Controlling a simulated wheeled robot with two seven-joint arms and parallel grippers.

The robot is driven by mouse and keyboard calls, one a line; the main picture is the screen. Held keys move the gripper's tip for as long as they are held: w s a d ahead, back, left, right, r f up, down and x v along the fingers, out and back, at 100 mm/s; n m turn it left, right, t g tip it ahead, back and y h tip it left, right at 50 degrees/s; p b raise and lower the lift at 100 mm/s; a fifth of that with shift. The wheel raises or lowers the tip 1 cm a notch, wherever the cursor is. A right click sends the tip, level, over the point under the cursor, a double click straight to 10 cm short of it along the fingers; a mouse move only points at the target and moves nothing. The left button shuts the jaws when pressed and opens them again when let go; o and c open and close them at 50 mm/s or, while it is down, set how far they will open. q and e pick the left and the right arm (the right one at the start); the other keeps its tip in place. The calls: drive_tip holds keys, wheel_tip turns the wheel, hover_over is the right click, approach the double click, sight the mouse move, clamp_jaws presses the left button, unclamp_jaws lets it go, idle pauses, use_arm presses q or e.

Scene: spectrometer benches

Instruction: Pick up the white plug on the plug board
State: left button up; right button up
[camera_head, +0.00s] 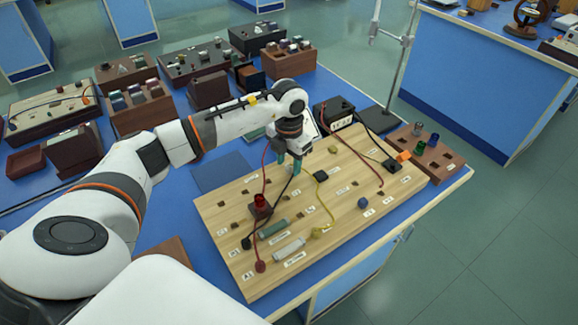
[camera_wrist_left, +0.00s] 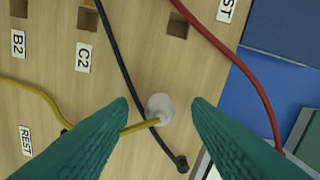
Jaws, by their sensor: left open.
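The wooden plug board (camera_head: 222,213) lies on the blue bench. My left gripper (camera_head: 290,166) is over its back left part, fingers pointing down. In the left wrist view, the teal fingers of my left gripper (camera_wrist_left: 160,112) are open, one on each side of the white plug (camera_wrist_left: 160,104), with a gap on both sides. A yellow lead (camera_wrist_left: 138,127) ends at or beside the plug. A black lead (camera_wrist_left: 120,64) runs close past it. I cannot make out the white plug in the head view. My right gripper is not in view.
A red lead (camera_wrist_left: 226,48) crosses the board to the right of the plug. A black box (camera_head: 334,112) stands behind the board. Wooden racks (camera_head: 140,110) fill the back left.

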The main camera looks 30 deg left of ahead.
use_arm(q)
drive_tip(key=shift+f, duration=0.2)
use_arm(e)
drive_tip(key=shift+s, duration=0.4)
use_arm(q)
clamp_jaws()
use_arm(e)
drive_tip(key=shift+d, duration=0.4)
use_arm(q)
drive_tip(key=shift+r, duration=0.1)
